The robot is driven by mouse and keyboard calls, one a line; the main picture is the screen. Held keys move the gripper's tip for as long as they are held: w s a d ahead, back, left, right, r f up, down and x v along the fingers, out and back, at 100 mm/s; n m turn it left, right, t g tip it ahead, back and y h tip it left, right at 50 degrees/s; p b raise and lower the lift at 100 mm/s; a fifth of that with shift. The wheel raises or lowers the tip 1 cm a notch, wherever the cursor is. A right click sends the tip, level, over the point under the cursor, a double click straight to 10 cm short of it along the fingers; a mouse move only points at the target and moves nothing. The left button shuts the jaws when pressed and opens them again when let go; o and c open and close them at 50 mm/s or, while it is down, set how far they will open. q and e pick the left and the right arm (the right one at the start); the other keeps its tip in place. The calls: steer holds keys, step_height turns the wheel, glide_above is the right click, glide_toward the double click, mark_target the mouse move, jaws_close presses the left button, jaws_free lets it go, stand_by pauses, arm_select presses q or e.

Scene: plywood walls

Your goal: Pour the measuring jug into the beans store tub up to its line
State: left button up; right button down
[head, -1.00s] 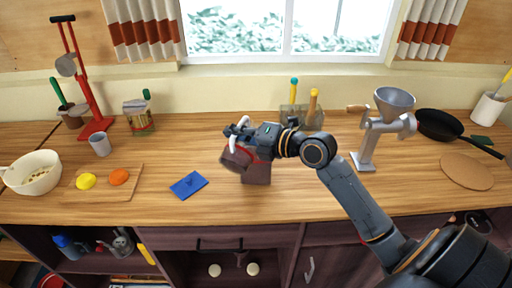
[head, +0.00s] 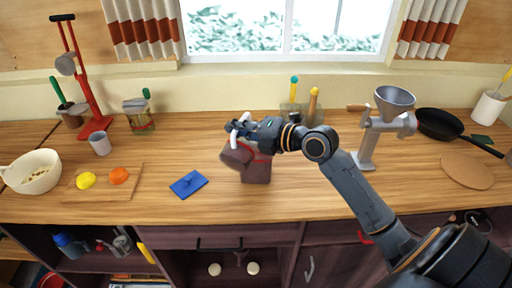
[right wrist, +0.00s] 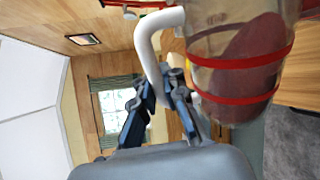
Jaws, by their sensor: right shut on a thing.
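My right gripper (head: 242,129) is shut on the white handle of the measuring jug (head: 233,158), above the middle of the counter. In the right wrist view the jug (right wrist: 235,50) is clear with red bands, and its reddish-brown contents lie slanted inside. The jug is tipped over beside and partly above the beans store tub (head: 257,174), which stands on the counter and looks brown inside. The jug and gripper hide part of the tub's top, so I cannot tell its level against its line. My left gripper is not in view.
A blue cloth (head: 188,184) lies left of the tub. A board (head: 105,188) with lemon and orange is farther left, near a cream bowl (head: 34,174). A grinder (head: 370,135) stands right, with a black pan (head: 439,124) beyond. The counter just right of the tub is clear.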

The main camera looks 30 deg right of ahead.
steer(key=shift+w+d+r+m, duration=0.25)
steer(key=shift+d+r+m, duration=0.15)
steer(key=shift+d+r, duration=0.1)
stand_by(0.9)
steer(key=shift+w+d+r+m+y+b, duration=0.3)
steer(key=shift+w+d+r+m+b, duration=0.25)
steer(key=shift+d+r+m, duration=0.25)
stand_by(2.5)
